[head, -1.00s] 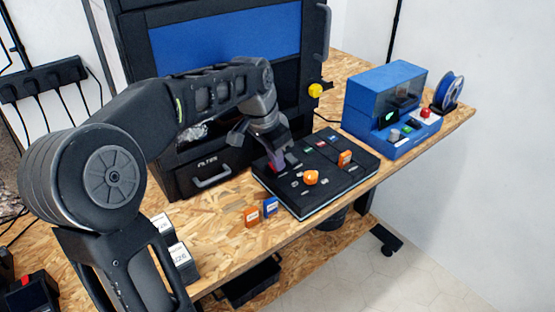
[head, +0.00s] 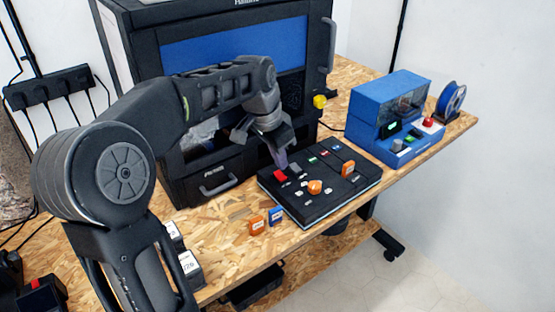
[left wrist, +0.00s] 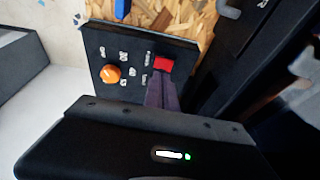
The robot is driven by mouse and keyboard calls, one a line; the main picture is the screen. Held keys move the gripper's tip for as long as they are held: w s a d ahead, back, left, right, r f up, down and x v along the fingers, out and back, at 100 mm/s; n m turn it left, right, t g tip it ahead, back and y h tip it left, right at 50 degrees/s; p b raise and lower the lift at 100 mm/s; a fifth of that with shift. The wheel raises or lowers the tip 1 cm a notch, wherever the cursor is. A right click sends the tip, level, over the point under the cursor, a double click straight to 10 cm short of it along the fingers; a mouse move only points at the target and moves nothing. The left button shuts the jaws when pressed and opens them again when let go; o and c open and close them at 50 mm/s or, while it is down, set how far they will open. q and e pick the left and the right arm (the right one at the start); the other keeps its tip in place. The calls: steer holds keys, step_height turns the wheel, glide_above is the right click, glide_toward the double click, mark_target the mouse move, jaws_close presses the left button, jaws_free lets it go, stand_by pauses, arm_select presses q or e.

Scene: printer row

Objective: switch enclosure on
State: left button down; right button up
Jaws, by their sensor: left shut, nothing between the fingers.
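The enclosure (head: 185,110) is a large black cabinet with a blue front panel at the back. A black control panel (head: 340,198) lies on the bench in front of it, with an orange knob (head: 315,187), an orange lever (head: 348,169) and a red rocker switch (head: 280,175). The left wrist view shows the red switch (left wrist: 163,64) and the orange knob (left wrist: 110,74). My left gripper (head: 283,163) is shut and empty, its tips right at the red switch. In the left wrist view the fingers (left wrist: 162,88) reach the switch's near edge; contact is hard to tell. My right gripper is out of view.
A blue machine (head: 375,140) and a filament spool (head: 452,98) stand at the right. A drawer handle (head: 215,183) juts out left of the panel.

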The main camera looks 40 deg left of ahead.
arm_select(q)
steer(key=d+b+v, duration=0.1)
steer(key=v, duration=1)
steer(key=shift+d+b, duration=0.2)
steer(key=shift+b, duration=0.15)
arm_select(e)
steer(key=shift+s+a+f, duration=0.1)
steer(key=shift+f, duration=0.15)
arm_select(q)
steer(key=shift+s, duration=0.2)
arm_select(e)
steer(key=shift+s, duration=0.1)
